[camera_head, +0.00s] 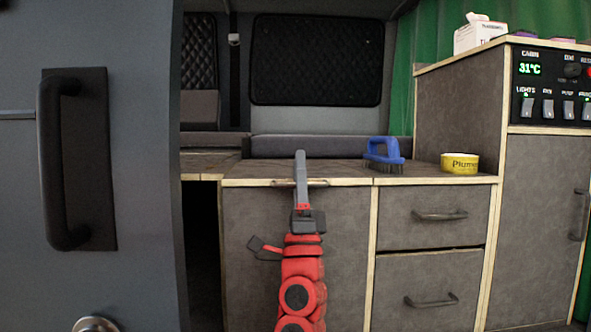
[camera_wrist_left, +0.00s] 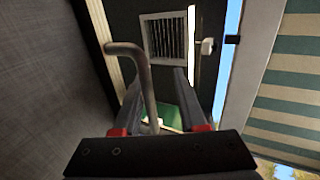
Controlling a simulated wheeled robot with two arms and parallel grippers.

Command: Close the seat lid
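The grey bench top with a pale wooden front edge (camera_head: 340,172) looks flat in the head view. I take it for the seat lid, but cannot tell whether it is fully down. A thin handle (camera_head: 318,183) sits on its front edge; the wrist view shows a bent metal bar handle (camera_wrist_left: 145,75). My left gripper (camera_head: 300,156) reaches up across this edge, seen edge-on. In the wrist view its two fingers (camera_wrist_left: 160,85) stand apart, with the bar appearing between them, nearer the left finger. I see no clear contact. My right gripper is out of view.
A blue brush (camera_head: 384,152) and a yellow tin (camera_head: 460,163) stand on the bench top to the right. Drawers (camera_head: 432,232) lie below them. A tall cabinet (camera_head: 540,210) with a control panel is at right. A grey door with a black handle (camera_head: 60,165) fills the left.

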